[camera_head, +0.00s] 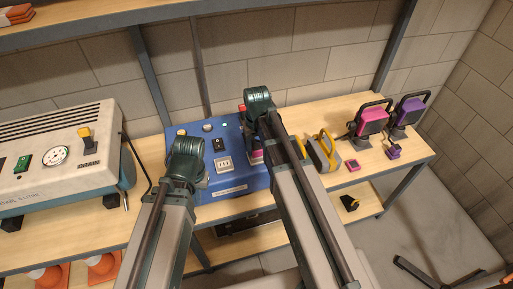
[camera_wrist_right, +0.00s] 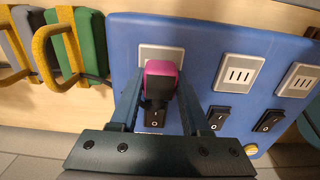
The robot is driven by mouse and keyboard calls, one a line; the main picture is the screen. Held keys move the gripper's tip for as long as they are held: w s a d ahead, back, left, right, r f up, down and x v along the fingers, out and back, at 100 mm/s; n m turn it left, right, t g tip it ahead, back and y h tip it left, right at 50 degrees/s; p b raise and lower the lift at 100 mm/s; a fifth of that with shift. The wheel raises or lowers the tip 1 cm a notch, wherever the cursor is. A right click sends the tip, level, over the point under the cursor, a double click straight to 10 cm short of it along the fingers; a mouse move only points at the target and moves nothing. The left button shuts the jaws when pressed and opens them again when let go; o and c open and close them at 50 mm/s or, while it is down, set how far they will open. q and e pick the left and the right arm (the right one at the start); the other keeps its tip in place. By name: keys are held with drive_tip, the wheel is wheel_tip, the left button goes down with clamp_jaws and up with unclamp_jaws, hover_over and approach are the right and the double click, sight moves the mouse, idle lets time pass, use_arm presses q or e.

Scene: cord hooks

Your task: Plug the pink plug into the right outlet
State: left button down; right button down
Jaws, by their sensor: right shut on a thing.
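The pink plug (camera_wrist_right: 161,70) sits between the fingertips of my right gripper (camera_wrist_right: 160,88) in the right wrist view. It covers the lower middle of a white outlet (camera_wrist_right: 146,52), which is at the right end of the panel as the head view faces it. I cannot tell whether its prongs are in the outlet. In the head view a bit of pink (camera_head: 257,154) shows beside my right arm, at the right edge of the blue panel (camera_head: 238,188). My left gripper (camera_head: 190,178) is over the panel's left part; its fingers are not clear.
Two other outlets (camera_wrist_right: 239,72) (camera_wrist_right: 299,80) and black switches (camera_wrist_right: 217,116) are on the panel. A yellow-handled item (camera_head: 324,150) stands close right of it. Pink (camera_head: 372,118) and purple (camera_head: 408,110) items stand farther right. A beige machine (camera_head: 55,150) is at the left.

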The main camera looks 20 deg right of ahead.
sight(256, 147)
drive_tip(key=shift+f+b, duration=0.65)
idle(0.6)
drive_tip(key=shift+c, duration=1.4)
unclamp_jaws()
drive_tip(key=shift+r, duration=0.15)
wheel_tip(256, 147, up, 14)
drive_tip(key=p, duration=1.4)
drive_tip(key=shift+f, duration=0.2)
drive_tip(key=s+a+f+n+h+b, duration=0.1)
drive_tip(key=s+a+f+n+b, duration=0.1)
drive_tip(key=s+a, duration=0.8)
drive_tip(key=s+n, duration=0.1)
drive_tip(key=s, duration=0.3)
drive_tip(key=shift+s+a, duration=0.15)
drive_tip(key=shift+a, duration=0.1)
